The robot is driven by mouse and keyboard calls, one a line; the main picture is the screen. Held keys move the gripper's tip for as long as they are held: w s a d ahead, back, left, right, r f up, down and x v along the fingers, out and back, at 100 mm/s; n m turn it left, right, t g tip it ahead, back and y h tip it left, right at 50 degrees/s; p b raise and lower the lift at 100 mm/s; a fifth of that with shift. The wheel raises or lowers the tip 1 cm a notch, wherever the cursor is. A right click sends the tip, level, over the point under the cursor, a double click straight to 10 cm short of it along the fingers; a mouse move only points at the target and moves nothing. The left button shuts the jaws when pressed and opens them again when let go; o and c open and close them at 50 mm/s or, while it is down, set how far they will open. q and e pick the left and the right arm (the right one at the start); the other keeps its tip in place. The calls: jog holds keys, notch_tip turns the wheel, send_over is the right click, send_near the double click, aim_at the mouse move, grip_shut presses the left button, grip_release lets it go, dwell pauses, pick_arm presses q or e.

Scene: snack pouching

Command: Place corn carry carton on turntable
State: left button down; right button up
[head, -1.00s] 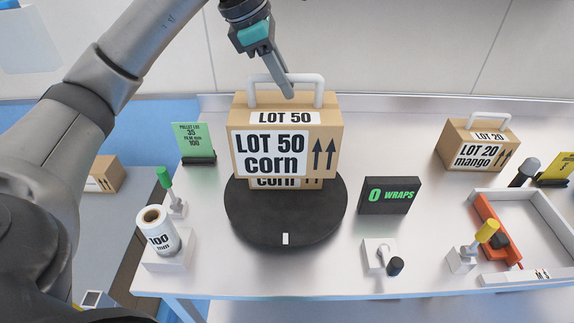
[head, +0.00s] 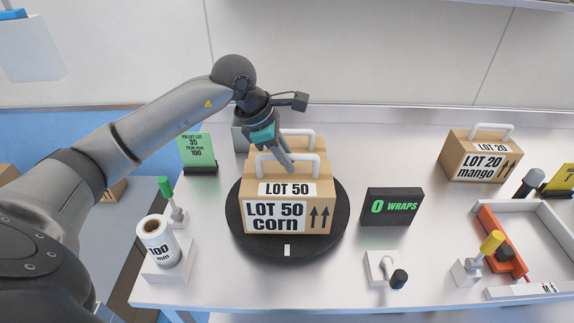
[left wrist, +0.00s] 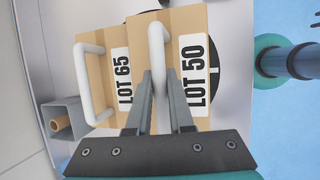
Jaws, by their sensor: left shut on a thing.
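The corn carton (head: 270,216), a tan box labelled LOT 50 with a white handle, is upright over the front of the black turntable (head: 240,236). I cannot tell whether its base touches the disc. My left gripper (head: 285,166) is shut on its handle from above; the wrist view also shows the gripper (left wrist: 163,88) on the handle of the LOT 50 carton (left wrist: 190,50). A second tan carton (head: 262,163) stands close behind, mostly hidden; the wrist view shows its LOT 65 label (left wrist: 122,75). My right gripper is not in view.
A black 0 WRAPS sign (head: 392,206) stands right of the turntable. A film roll (head: 156,240), a green-knobbed lever (head: 170,200) and a green card (head: 196,152) stand left. The mango carton (head: 480,155) is at the back right, behind a white-walled frame (head: 540,225).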

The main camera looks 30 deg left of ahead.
pick_arm(q)
jog(key=shift+f, duration=1)
jog(key=shift+f, duration=0.15)
jog(key=c, duration=0.8)
grip_release()
jog(key=shift+r, duration=0.25)
jog(key=v, duration=1.1)
jog(key=shift+s+r, duration=0.2)
jog(key=shift+r, duration=0.15)
